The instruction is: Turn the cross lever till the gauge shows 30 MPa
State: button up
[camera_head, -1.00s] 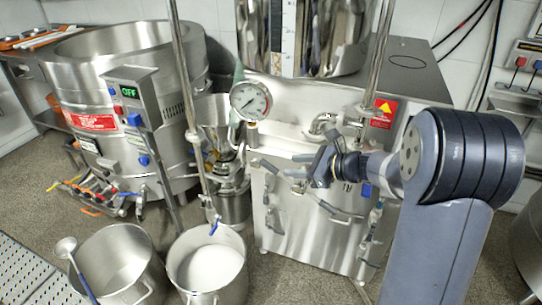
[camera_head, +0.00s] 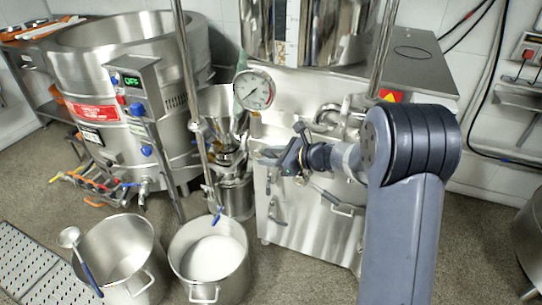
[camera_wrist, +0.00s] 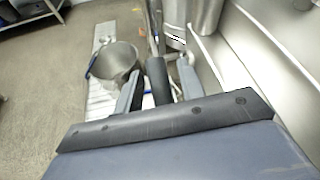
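The round white gauge (camera_head: 254,90) is upright above the mill's steel front in the head view; its dial is too small to read. My gripper (camera_head: 288,157) is in front of the mill, below and right of the gauge. In the wrist view my gripper (camera_wrist: 158,95) has its two fingers apart. A black rod-like grip (camera_wrist: 158,75), which looks like an arm of the cross lever, lies between them with gaps visible on both sides. The rest of the cross lever is hidden or cannot be made out behind my gripper in the head view.
A steel pot with white liquid (camera_head: 208,258) and an emptier pot with a ladle (camera_head: 118,260) stand on the floor at front left. A large steel vat (camera_head: 130,80) stands at left. A vertical pole (camera_head: 190,75) rises left of the gauge. Floor at right is mostly clear.

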grip_shut()
jog(key=shift+d+b, duration=0.1)
jog(key=shift+b, duration=0.45)
jog(key=shift+d+y+b, duration=0.1)
jog(key=shift+y+b, duration=0.3)
jog(key=shift+b, duration=0.05)
jog(key=y+b, duration=0.1)
jog(key=b, duration=0.1)
jog(key=d+r+t+b, duration=0.1)
jog(key=shift+s+d+r+y+b, duration=0.15)
jog(key=shift+s+y+b, duration=0.1)
jog(key=shift+y+b, duration=0.15)
jog(key=d+r+t+y+b, duration=0.1)
jog(key=y+b, duration=0.1)
jog(key=s+d+r+m+t+y+b, duration=0.1)
jog(key=d+b, duration=0.1)
jog(key=b, duration=0.1)
jog(key=shift+s+r+y, duration=0.1)
jog(key=shift+r+y, duration=0.25)
jog(key=shift+y, duration=0.05)
jog(key=shift+s+d+r+m+t+y+b, duration=0.15)
jog(key=shift+s+d+r+t+y+b, duration=0.1)
jog(key=shift+d+t+y+b, duration=0.3)
jog(key=shift+s+d+r+m+t+y+b, duration=0.2)
jog(key=shift+d+r+t+y+b, duration=0.05)
jog(key=shift+d+t+y+b, duration=0.3)
jog(key=shift+s+d+r+m+t+y+b, duration=0.15)
jog(key=shift+s+d+r+t+y+b, duration=0.1)
jog(key=shift+d+t+y+b, duration=0.3)
jog(key=shift+d, duration=0.15)
